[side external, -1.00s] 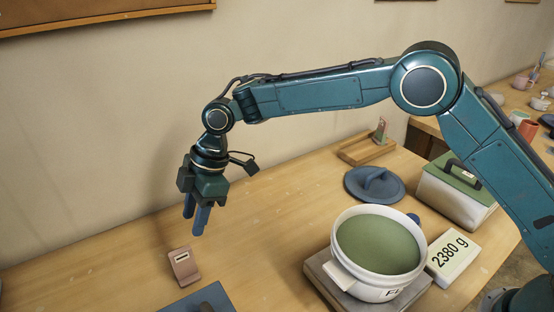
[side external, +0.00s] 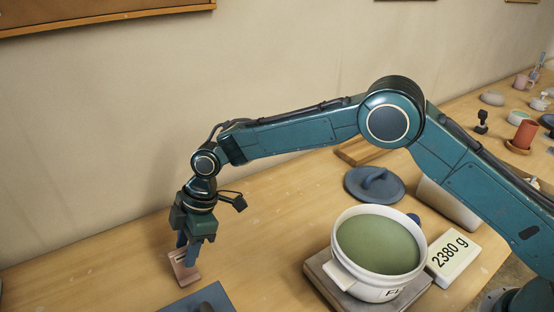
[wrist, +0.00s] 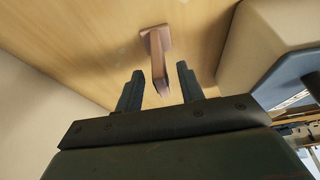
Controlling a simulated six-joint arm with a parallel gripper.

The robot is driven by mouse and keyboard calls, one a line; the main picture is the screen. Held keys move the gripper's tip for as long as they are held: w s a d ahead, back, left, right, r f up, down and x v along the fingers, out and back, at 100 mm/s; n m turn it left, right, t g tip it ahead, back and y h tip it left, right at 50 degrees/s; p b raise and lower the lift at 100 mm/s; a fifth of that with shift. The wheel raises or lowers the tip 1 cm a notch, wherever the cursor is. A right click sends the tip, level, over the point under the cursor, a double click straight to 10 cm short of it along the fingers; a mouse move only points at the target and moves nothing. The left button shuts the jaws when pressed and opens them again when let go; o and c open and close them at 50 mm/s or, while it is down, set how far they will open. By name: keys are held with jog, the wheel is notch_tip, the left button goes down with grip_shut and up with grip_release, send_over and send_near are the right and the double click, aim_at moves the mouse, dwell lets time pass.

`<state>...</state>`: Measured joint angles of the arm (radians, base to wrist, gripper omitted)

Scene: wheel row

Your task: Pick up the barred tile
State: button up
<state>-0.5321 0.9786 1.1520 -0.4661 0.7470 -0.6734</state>
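A pinkish-brown stand (side external: 186,278) is on the table at the front left. The barred tile, pale with a dark bar, shows at the stand's upper end in the earlier view; now my fingers largely hide it. In the wrist view the stand (wrist: 156,45) rises toward the camera, its narrow upper end lying between my fingertips. I cannot make out the bar there. My gripper (side external: 187,256) points down over the stand. In the wrist view my gripper (wrist: 160,85) has its two fingers apart, with visible gaps on both sides of that upper end.
A dark blue slab (side external: 208,299) is close to the stand at the front. The table's left back is clear.

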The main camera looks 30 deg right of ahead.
aim_at(180, 278)
jog(key=shift+x, duration=2.35)
jog(key=shift+c, duration=0.2)
grip_shut()
